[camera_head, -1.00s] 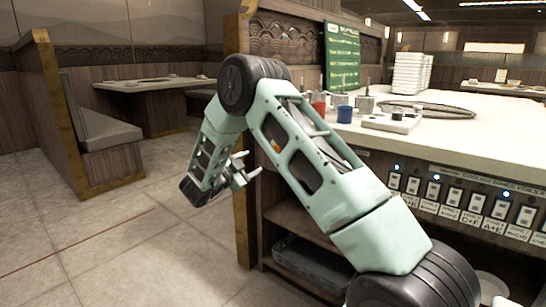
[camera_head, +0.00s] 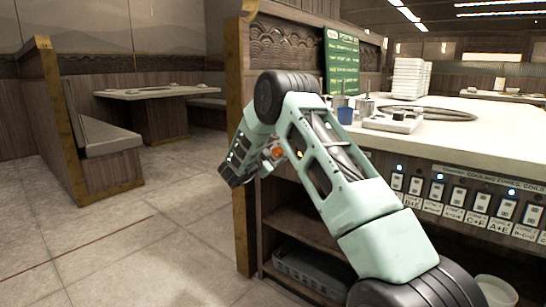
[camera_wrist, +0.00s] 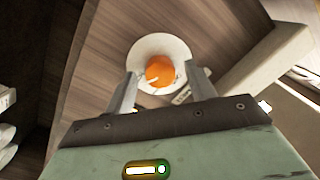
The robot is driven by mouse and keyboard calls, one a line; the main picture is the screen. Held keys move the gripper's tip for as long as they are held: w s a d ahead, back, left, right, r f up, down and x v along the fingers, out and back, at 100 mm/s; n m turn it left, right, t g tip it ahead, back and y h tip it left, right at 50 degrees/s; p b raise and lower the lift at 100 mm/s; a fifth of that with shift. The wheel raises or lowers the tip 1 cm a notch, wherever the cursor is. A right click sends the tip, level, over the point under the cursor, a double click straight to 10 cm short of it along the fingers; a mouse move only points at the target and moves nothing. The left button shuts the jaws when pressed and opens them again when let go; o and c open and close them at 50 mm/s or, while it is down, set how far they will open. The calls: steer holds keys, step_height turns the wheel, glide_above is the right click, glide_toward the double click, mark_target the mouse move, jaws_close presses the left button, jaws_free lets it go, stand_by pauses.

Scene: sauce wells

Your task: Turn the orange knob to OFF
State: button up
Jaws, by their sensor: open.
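The orange knob (camera_wrist: 160,71) sits on a round white plate (camera_wrist: 152,45) on the wood-grain counter front. In the wrist view it lies just ahead of my gripper (camera_wrist: 158,92), between the lines of its two open fingers. A thin pale pointer mark shows on the knob, and a small label beside it is too small to read. In the head view the knob (camera_head: 277,152) is a small orange spot, partly hidden by my arm. My gripper (camera_head: 268,163) is beside it, and its fingers are mostly hidden there. I cannot tell whether they touch the knob.
A row of labelled switches (camera_head: 457,196) with blue lights runs along the counter front. An open shelf (camera_head: 300,222) lies below. The floor (camera_head: 120,240) at left is clear.

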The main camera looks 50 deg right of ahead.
steer(key=c, duration=1)
